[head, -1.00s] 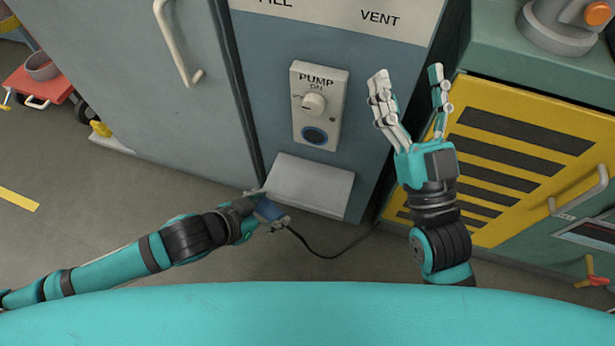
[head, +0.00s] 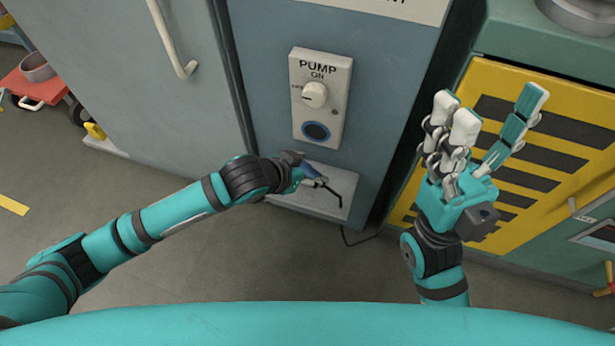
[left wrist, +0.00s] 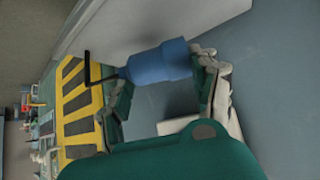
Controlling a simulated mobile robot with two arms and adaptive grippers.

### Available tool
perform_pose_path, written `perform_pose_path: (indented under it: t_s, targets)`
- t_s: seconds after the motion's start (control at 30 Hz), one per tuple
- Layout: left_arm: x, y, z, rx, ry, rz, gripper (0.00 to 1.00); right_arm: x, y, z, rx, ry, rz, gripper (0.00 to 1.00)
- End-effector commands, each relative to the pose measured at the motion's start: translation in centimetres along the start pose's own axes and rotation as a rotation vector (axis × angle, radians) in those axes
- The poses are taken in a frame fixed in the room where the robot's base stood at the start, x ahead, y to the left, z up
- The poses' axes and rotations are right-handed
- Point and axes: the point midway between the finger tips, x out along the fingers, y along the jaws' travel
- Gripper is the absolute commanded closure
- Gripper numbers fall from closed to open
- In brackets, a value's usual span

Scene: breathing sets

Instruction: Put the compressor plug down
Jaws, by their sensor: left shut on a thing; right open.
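The compressor plug is a blue, roughly cylindrical piece with a black cable, seen in the head view (head: 312,170) and large in the left wrist view (left wrist: 158,66). My left gripper (head: 306,176) is shut on it, with the fingers on either side in the left wrist view (left wrist: 165,88). It holds the plug over or at the pale ledge (head: 338,206) below the pump panel. I cannot tell whether the plug touches the ledge. My right gripper (head: 492,130) is open and empty in front of the yellow striped cabinet.
A grey door (head: 130,85) with a handle is at left. The yellow striped cabinet (head: 585,165) is at right. The ledge's front part looks clear.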

Motion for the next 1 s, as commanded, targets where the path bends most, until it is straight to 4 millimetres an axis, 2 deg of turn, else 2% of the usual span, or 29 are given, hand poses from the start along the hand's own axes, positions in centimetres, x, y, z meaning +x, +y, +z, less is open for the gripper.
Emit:
perform_pose_path:
  t_s: [0.03,0.1,0.37,0.87,0.9,1.0]
  targets:
    - [1.12,-0.09,1.13,0.0,0.0,-0.002,0.72,-0.82,0.03,0.33,-0.002,0.011,-0.005,0.35]
    - [1.41,-0.07,1.39,0.0,0.002,-0.001,0.72,-0.45,0.03,0.4,-0.003,0.024,-0.01,0.35]
    - [1.21,-0.05,1.22,-0.001,0.002,0.0,0.72,-0.1,0.03,0.39,-0.003,0.021,-0.01,0.35]
    - [2.04,-0.06,2.04,0.0,0.003,-0.001,0.72,-0.2,0.01,0.22,-0.002,0.016,-0.007,0.35]
    - [2.06,-0.06,2.08,0.0,0.002,-0.001,0.33,-0.24,0.01,0.22,-0.002,0.015,-0.006,0.35]
    - [2.05,-0.06,2.08,0.0,0.002,-0.001,0.2,-0.31,0.01,0.25,-0.002,0.012,-0.005,0.35]
